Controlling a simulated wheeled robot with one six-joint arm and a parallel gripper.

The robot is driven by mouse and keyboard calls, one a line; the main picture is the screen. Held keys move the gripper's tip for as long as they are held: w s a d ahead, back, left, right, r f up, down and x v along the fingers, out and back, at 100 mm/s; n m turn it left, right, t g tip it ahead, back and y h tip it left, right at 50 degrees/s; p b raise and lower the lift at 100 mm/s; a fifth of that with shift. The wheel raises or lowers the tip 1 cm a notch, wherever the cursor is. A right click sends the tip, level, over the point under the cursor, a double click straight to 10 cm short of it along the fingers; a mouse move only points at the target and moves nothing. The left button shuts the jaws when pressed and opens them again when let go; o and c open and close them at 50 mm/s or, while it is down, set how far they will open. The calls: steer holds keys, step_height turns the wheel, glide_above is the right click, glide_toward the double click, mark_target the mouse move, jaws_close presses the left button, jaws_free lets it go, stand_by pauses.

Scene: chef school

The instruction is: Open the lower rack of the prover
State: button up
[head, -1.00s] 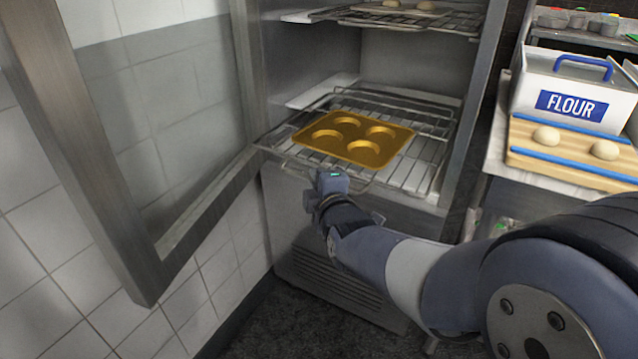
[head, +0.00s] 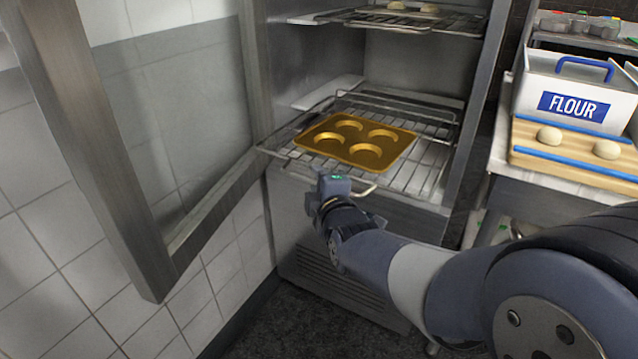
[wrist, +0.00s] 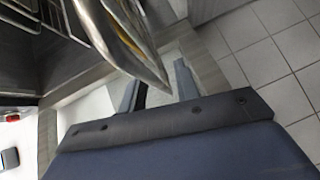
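The prover (head: 345,225) stands with its glass door swung open to the left. Its lower rack (head: 425,165) is a wire shelf at the bottom of the chamber, bearing a golden tray (head: 365,153) with round hollows. The rack's curved front handle (head: 366,190) shows just right of my gripper (head: 334,180), which is at the rack's front edge. In the wrist view the handle (wrist: 122,48) reaches down close to the fingers of my gripper (wrist: 158,85). The fingers are spread apart, with no grip on the handle visible.
The open door frame (head: 100,150) fills the left side, near a tiled wall. An upper rack (head: 455,22) holds pale dough pieces. To the right, a counter holds a flour box (head: 535,98) and a wooden board (head: 570,170) with dough balls. Dark floor lies below.

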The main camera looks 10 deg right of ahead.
steer(key=p+v, duration=0.2)
steer(key=v, duration=0.9)
steer(key=shift+w+a, duration=0.1)
steer(key=shift+b+x, duration=1)
steer(key=shift+x, duration=4.45)
